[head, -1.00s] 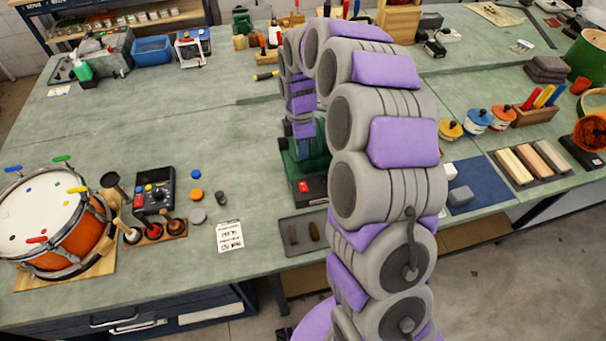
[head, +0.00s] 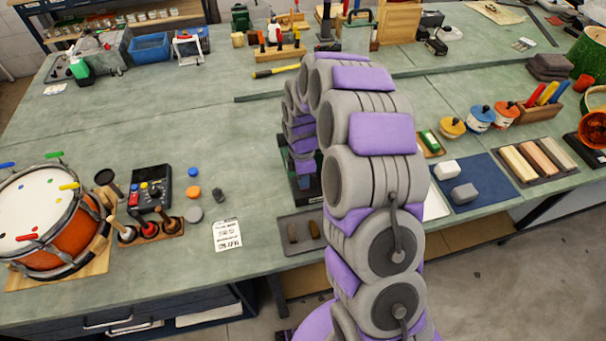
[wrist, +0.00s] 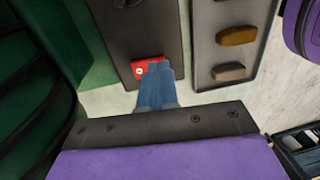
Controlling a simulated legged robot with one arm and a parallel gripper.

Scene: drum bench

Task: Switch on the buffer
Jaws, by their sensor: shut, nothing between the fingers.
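The buffer is a dark green machine with a dark base plate (wrist: 150,30) in the wrist view. A red switch (wrist: 138,69) with a small white mark sits at the near end of that plate. My gripper (wrist: 156,68) is shut and empty, its blue fingers overlapping part of the switch in the picture. I cannot tell whether the fingertips touch it. In the head view the buffer (head: 312,190) is mostly hidden behind my arm; its switch and my gripper are hidden there.
A dark tray (head: 290,246) with two brown bars lies beside the buffer; in the wrist view the tray (wrist: 205,60) is close on the right. A printed card (head: 228,235), a control box (head: 152,188) and a drum (head: 50,220) are to the left. The bench's left middle is clear.

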